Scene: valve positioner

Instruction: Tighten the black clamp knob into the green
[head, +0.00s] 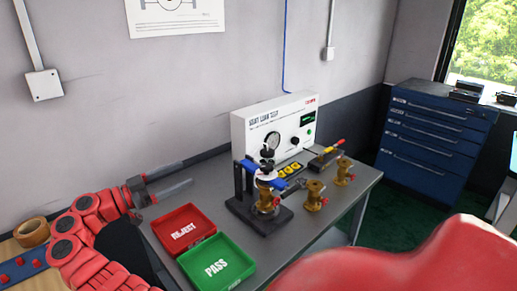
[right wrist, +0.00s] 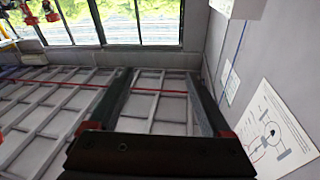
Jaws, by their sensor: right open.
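My right gripper (head: 187,173) is left of the rig, above the bench, open and empty, clear of the knob. Its spread fingers also show in the right wrist view (right wrist: 158,78). My left gripper is not seen.
A red REJECT tray (head: 160,226) and a green PASS tray (head: 196,275) lie at the bench's front left. Two brass valves (head: 313,195) (head: 343,171) stand right of the rig. A blue drawer cabinet (head: 433,135) is farther right. The right wrist view shows ceiling, window and a poster (right wrist: 274,130).

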